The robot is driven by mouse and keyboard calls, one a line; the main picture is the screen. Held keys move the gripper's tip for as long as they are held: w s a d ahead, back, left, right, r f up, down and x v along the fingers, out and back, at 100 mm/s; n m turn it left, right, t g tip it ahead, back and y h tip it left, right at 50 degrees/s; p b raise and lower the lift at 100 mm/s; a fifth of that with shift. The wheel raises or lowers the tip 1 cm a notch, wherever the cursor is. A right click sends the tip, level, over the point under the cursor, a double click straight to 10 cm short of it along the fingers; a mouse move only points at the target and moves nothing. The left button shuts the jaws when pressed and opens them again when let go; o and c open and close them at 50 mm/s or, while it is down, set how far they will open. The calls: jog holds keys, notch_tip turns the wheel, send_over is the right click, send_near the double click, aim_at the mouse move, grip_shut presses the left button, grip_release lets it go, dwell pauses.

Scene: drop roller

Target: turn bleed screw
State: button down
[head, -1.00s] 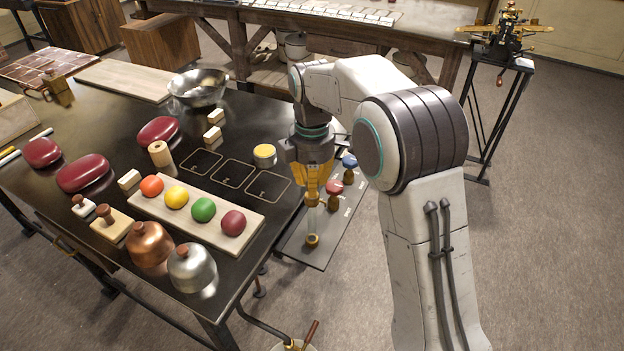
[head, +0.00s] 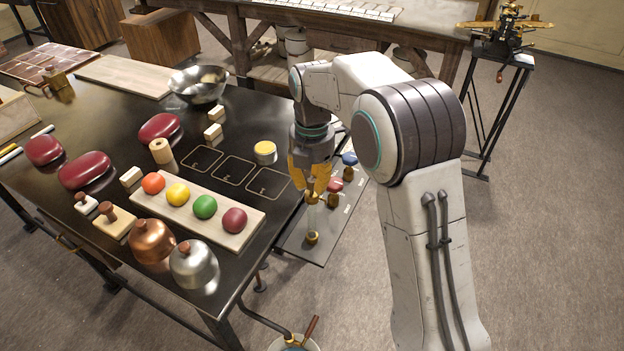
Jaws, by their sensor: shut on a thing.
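My gripper (head: 315,189) points down over the side panel right of the dark table. Its orange fingers are shut on the brass top (head: 312,198) of the nearest fitting, which I take to be the bleed screw. Below that top is a clear upright tube (head: 312,217) on a brass foot (head: 312,238). The fingers partly hide the top. Behind it on the same panel stand a red-topped fitting (head: 335,186) and a blue-topped fitting (head: 349,159), both apart from my fingers.
The side panel (head: 300,250) is narrow and close to the table edge. A bucket (head: 293,345) with a pipe sits at the bottom edge, bluish inside. The table holds a board of coloured balls (head: 150,203), metal domes (head: 193,264) and a yellow-topped tin (head: 265,150).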

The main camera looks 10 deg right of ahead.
aim_at(313, 180)
jog(key=shift+s+f, duration=0.15)
dwell(0.4)
jog(key=c, duration=1)
grip_release()
jog(key=shift+c, duration=0.2)
notch_tip(313, 180, up, 12)
